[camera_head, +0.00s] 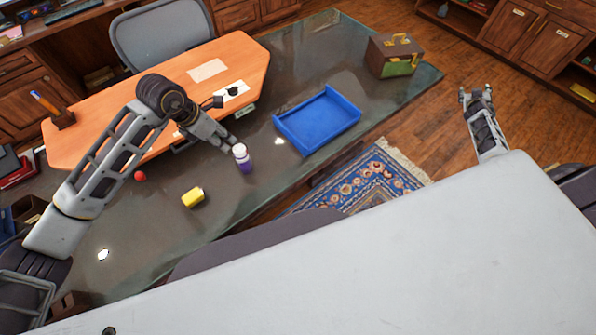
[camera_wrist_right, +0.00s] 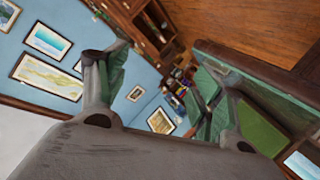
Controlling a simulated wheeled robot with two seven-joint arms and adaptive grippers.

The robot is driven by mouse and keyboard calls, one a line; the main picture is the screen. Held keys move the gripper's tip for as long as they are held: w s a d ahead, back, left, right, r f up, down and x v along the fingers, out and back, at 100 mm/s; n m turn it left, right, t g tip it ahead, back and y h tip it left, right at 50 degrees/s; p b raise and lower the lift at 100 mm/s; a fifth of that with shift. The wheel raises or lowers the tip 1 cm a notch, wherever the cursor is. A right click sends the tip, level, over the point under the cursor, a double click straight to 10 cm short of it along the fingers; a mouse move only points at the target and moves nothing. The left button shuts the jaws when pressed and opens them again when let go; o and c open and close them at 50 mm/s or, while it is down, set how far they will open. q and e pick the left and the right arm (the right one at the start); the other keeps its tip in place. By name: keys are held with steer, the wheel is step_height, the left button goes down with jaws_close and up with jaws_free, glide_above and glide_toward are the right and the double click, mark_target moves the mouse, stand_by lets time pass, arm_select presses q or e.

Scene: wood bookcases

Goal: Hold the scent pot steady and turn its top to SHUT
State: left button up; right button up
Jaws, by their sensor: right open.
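The scent pot (camera_head: 244,162), a small purple jar with a pale top, stands upright on the dark glossy desk. My left gripper (camera_head: 230,143) reaches in from the upper left, with its fingertips right at the pot's top. The small view does not show whether the fingers close on it or only sit beside it. No marking on the top can be read. My right gripper (camera_head: 477,95) is raised over the floor at the right, far from the pot. In the right wrist view its fingers (camera_wrist_right: 158,88) are spread with nothing between them.
A blue tray (camera_head: 318,121) lies right of the pot. A yellow block (camera_head: 192,197) and a red ball (camera_head: 140,176) lie to the left. A box (camera_head: 394,56) stands at the far right of the desk (camera_head: 225,215). An orange wooden top (camera_head: 170,90) and a chair are behind.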

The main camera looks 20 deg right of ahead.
steer(key=w+d+r+t+h, duration=0.1)
steer(key=w+d+r, duration=0.1)
steer(key=r, duration=0.5)
steer(key=w+d+r+t+h, duration=0.1)
steer(key=r, duration=0.7)
steer(key=w+a+n+t+y, duration=0.2)
steer(key=w+a+n, duration=0.1)
steer(key=w+a, duration=0.55)
steer(key=w+a+f+n+y, duration=0.1)
steer(key=a+f+n+y, duration=0.2)
steer(key=a, duration=1.1)
steer(key=a+f+n+t+y, duration=0.15)
steer(key=a+f, duration=0.35)
steer(key=a, duration=0.8)
steer(key=w+a+f+n+y, duration=0.15)
steer(key=a+f+y, duration=0.25)
steer(key=a, duration=1)
steer(key=s+a+f+g+y, duration=0.1)
steer(key=s+a+y, duration=0.2)
steer(key=a, duration=1)
steer(key=s+a+f+g+y, duration=0.1)
steer(key=s+a+f+y, duration=0.1)
steer(key=s+a, duration=0.7)
steer(key=s+a+f+n+g+y, duration=0.1)
steer(key=s+a+y, duration=0.3)
steer(key=a, duration=1.5)
steer(key=s+f, duration=0.1)
steer(key=s, duration=0.2)
steer(key=shift+f, duration=0.25)
